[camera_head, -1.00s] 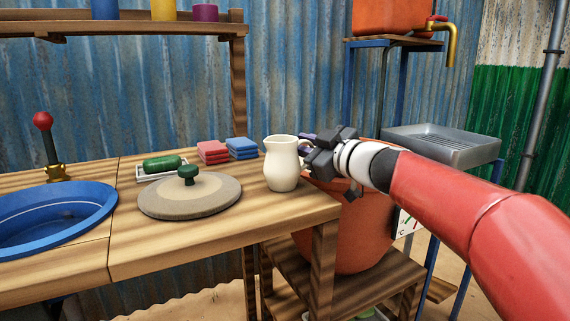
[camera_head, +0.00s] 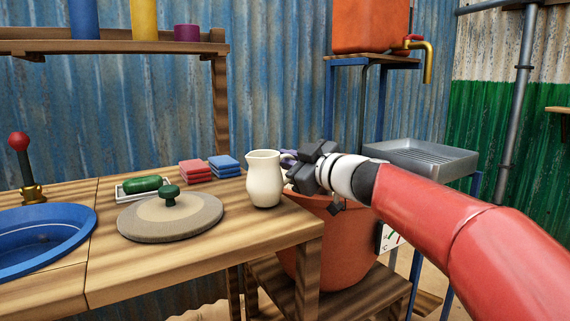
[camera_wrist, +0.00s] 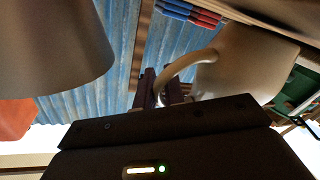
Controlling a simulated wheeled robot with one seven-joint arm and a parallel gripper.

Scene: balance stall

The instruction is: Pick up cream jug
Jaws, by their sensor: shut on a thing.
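The cream jug (camera_head: 264,182) is upright at the right end of the wooden counter. I cannot tell whether its base touches the wood or is slightly above it. My gripper (camera_head: 290,158) reaches it from the right and is shut on its handle. In the wrist view, the jug's pale body (camera_wrist: 240,62) and curved handle show, with the handle running between the fingers (camera_wrist: 161,88). The fingertips are partly hidden in the head view.
A blue basin (camera_head: 40,245) is farther left. A terracotta pot (camera_head: 335,250) stands below my gripper. A metal tray (camera_head: 425,158) is behind right.

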